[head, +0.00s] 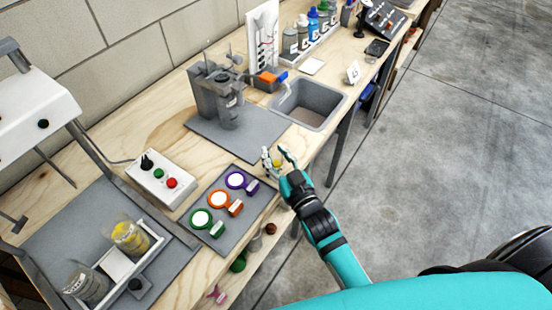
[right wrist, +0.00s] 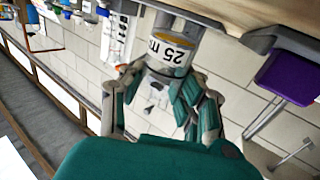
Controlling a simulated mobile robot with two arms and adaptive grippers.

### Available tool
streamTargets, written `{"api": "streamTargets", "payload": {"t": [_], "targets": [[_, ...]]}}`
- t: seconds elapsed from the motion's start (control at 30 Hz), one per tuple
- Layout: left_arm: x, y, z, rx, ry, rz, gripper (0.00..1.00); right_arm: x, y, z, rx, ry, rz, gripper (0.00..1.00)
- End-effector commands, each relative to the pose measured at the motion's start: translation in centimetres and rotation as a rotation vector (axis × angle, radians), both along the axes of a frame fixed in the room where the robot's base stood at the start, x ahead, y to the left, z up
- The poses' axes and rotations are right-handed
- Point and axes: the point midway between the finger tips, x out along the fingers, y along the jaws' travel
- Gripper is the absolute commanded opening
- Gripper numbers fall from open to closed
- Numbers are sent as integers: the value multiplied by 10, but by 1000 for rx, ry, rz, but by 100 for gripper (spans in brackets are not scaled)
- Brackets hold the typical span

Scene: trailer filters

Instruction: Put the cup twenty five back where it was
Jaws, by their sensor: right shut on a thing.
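My right gripper (head: 279,160) is shut on a small white cup with a yellow-orange band, above the front edge of the bench. In the right wrist view the cup (right wrist: 172,50) shows "25" and part of another mark on its side, upside down in the picture. My right gripper's fingers (right wrist: 165,85) are on either side of it. In the head view the cup is tiny and mostly hidden by the fingers, with a yellow patch showing. My left gripper is not in view.
A grey mat (head: 235,245) holds purple (head: 252,186), orange (head: 234,210) and green (head: 212,228) ringed pieces. A white button box (head: 160,178), a grey machine (head: 218,95) and a grey sink-like bin (head: 311,100) stand on the bench. A rack holding jars (head: 130,238) is at lower left.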

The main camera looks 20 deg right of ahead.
Motion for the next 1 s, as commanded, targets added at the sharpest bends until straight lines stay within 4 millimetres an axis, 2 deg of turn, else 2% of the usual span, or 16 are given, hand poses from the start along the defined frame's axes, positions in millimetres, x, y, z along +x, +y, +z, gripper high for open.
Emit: {"api": "streamTargets", "payload": {"t": [0.1,0.5,0.53,0.7,1.0], "targets": [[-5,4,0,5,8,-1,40,0,0,-16,0,2,-1,0],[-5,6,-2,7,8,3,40,-1,0,-23,-1,0,-1,0],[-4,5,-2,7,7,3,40,-1,0,-22,0,-1,-1,33],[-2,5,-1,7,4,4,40,-1,0,-22,0,0,-1,54],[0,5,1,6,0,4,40,-1,0,-18,-1,-1,0,54]]}}
